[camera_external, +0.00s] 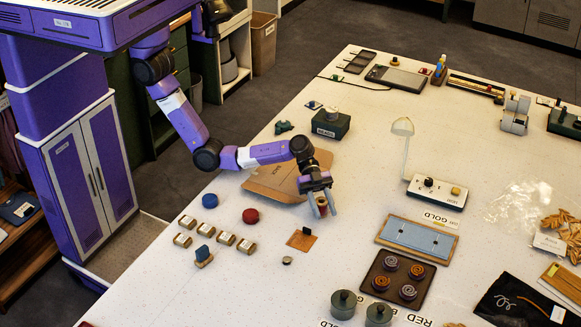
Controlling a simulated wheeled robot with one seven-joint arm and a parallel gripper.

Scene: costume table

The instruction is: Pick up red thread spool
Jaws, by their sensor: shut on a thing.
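My gripper (322,207) is over the white table, near the front edge of the brown cardboard piece, and points down. It is shut on the red thread spool (321,204). The spool is small, with pale ends and a red band, and looks upright between the two fingers. The fingers hide part of its sides. I cannot tell whether its bottom touches the table or is slightly above it.
The cardboard (273,183) lies flat behind my gripper. A red disc (250,215), a blue disc (210,200) and several small tan blocks (225,238) are to the left.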

